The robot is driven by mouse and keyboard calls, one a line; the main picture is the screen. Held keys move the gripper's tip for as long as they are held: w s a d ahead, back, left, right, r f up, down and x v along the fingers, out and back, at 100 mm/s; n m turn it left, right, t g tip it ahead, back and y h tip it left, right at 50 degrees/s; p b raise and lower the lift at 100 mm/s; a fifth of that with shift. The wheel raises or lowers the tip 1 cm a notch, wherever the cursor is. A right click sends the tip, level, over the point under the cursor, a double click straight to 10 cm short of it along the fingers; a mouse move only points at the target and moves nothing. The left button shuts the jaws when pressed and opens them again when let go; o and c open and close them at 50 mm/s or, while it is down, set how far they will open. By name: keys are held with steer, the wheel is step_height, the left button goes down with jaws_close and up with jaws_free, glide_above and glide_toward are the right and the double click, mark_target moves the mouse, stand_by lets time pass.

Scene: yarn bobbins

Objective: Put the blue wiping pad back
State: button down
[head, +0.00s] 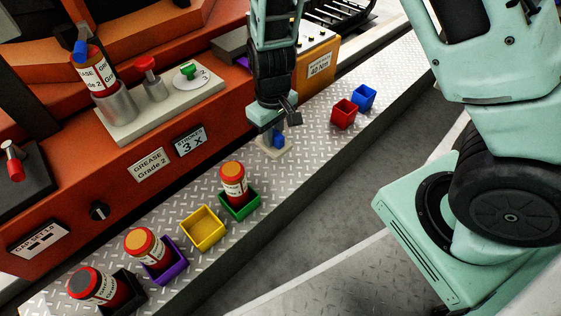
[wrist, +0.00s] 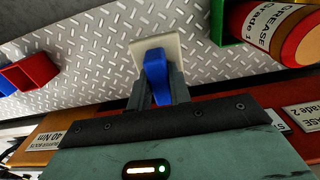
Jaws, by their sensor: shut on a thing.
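The blue wiping pad (wrist: 155,68) is held between the two fingers of my gripper (wrist: 158,92). In the wrist view its far end is at a small cream holder (wrist: 168,42) on the metal plate; whether it is seated in the holder or just touching it, I cannot tell. In the head view my gripper (head: 276,128) points down over the cream holder (head: 262,147), and a bit of the blue pad (head: 279,141) shows there. The fingers hide part of the pad.
A green box (head: 240,206) with a grease can stands near the holder. Yellow (head: 203,245), purple (head: 181,268) and black boxes follow toward the lower left. Red (head: 344,121) and blue boxes (head: 364,97) stand at upper right. An orange machine wall (head: 120,190) runs along the left. Bare plate lies between.

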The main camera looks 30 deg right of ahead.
step_height(320, 180, down, 10)
steer(key=b, duration=0.6)
steer(key=shift+r, duration=0.2)
steer(key=shift+f, duration=0.2)
steer(key=c, duration=1.3)
jaws_free()
